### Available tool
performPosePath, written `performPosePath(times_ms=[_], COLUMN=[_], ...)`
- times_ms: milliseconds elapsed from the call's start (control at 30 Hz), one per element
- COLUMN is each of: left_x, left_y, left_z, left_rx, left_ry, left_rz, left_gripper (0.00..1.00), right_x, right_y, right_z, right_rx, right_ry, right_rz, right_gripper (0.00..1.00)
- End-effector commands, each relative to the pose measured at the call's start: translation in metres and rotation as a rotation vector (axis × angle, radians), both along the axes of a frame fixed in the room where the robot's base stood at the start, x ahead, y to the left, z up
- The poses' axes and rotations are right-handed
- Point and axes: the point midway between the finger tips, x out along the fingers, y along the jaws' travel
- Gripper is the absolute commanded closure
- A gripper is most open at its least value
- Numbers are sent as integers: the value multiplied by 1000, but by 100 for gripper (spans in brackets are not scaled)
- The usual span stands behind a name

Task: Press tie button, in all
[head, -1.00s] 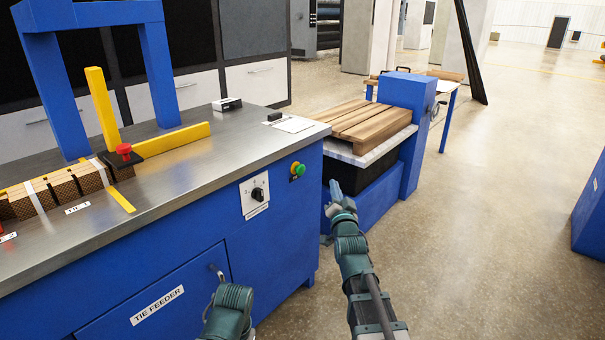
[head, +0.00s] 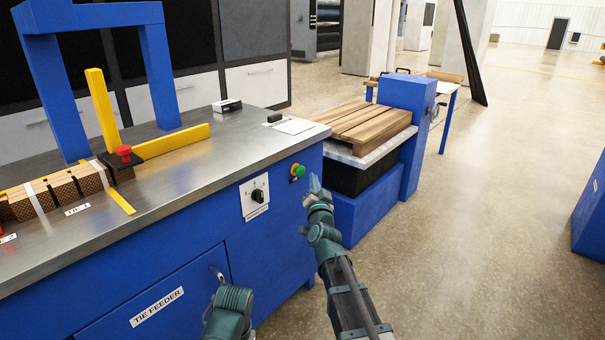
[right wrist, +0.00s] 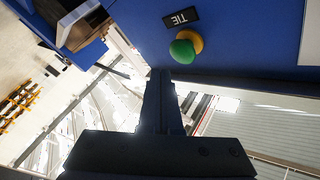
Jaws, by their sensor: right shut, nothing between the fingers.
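The tie button is a green button (head: 300,171) with a yellow-orange collar on the blue front panel of the machine, near its right corner. In the right wrist view the green button (right wrist: 182,51) sits beside a black label reading TIE (right wrist: 180,17). My right gripper (head: 314,182) is shut and empty, just right of and slightly below the button in the head view. In the right wrist view its fingertips (right wrist: 160,75) point toward the panel just below the button; I cannot tell whether they touch. My left arm shows at the bottom, but its gripper is not visible.
The blue tie feeder machine (head: 150,260) has a steel top (head: 180,165) and a rotary switch (head: 257,195) left of the button. A red knob (head: 124,150) stands on top. A wooden pallet (head: 365,122) lies on a stand behind.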

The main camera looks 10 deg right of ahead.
Motion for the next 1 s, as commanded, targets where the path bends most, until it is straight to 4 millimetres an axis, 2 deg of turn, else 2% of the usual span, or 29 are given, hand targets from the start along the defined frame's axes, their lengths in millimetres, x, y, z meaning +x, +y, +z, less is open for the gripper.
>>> performPosePath(times_ms=[200,1000], left_x=[0,0], left_y=[0,0], left_z=[0,0], left_rx=[0,0], left_ry=[0,0], left_rz=[0,0], left_gripper=[31,31], right_x=[10,10], right_y=[7,8], right_z=[0,0], right_rx=[0,0], right_ry=[1,1], right_rz=[-1,-1], right_gripper=[100,100])
